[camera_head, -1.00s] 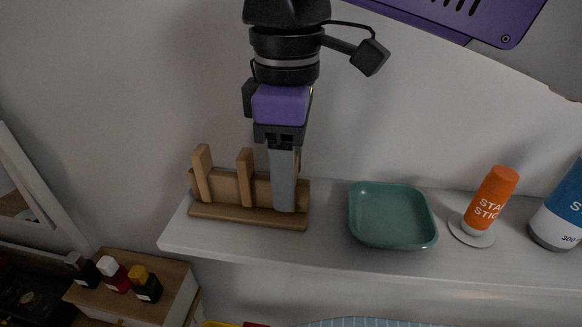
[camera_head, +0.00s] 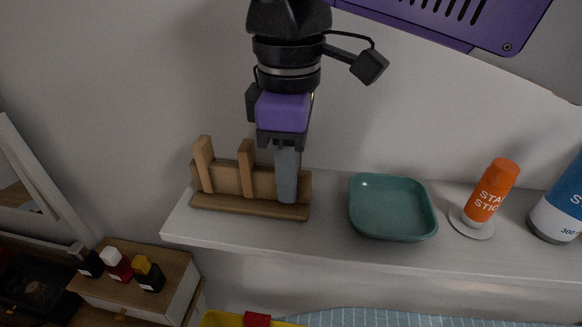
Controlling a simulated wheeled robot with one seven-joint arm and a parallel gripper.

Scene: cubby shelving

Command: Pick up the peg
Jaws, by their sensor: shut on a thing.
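A light wooden rack (camera_head: 232,206) stands on the left end of the white shelf. Two upright wooden pegs, the left one (camera_head: 204,163) and the middle one (camera_head: 246,172), rise from it. My gripper (camera_head: 286,199) points down at the right end of the rack, its grey fingers low, near the rack's base. It is shut on a peg there, which the fingers almost wholly hide. I cannot tell whether that peg is clear of the rack.
A teal square dish (camera_head: 391,234) sits right of the rack. Further right are an orange stick bottle (camera_head: 494,188) on a round base and a blue and white bottle (camera_head: 558,210). Several small bottles (camera_head: 117,266) stand on a wooden box at lower left.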

